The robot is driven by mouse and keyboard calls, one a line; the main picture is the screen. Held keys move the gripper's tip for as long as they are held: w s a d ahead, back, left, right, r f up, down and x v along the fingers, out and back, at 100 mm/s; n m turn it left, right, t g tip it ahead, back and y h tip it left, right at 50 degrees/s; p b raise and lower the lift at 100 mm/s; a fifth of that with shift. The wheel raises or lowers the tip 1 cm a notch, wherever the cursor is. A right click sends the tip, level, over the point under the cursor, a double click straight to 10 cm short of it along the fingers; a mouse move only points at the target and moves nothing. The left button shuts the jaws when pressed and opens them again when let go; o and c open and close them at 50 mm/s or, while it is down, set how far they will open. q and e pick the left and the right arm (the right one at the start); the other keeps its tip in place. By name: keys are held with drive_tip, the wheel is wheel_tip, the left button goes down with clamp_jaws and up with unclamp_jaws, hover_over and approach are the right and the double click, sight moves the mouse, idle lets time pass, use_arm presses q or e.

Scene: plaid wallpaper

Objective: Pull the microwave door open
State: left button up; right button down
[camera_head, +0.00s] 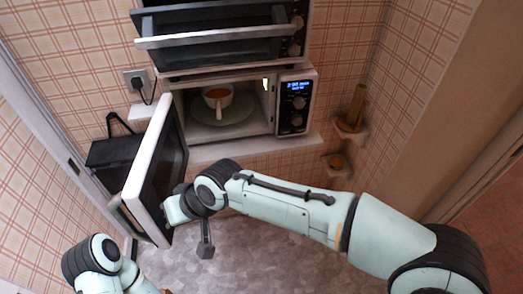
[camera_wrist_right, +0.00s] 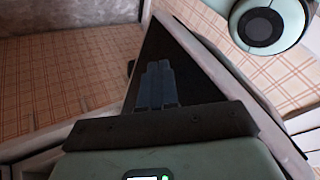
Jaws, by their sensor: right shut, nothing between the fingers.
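The microwave (camera_head: 297,105) sits on a wall shelf, and its door (camera_head: 157,170) stands wide open, swung out to the left toward me. The door has a white frame, a dark window and a handle (camera_head: 129,222) on its outer side. My right arm reaches in from the right, with its hand by the door's inner side, near the lower free edge. Its fingertips are hard to make out in the head view. In the right wrist view my right gripper (camera_wrist_right: 157,82) is shut and empty, in front of a dark panel. My left gripper is out of view; only part of that arm shows at bottom left.
A cup (camera_head: 217,96) stands on the turntable plate (camera_head: 238,113) inside the microwave. An oven with a tilted front (camera_head: 215,38) is above. A black box (camera_head: 113,152) is left of the door. Small corner shelves (camera_head: 350,130) are at right. Grey floor below is clear.

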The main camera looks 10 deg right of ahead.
drive_tip(key=shift+a, duration=0.25)
drive_tip(key=shift+d, duration=0.1)
idle(0.4)
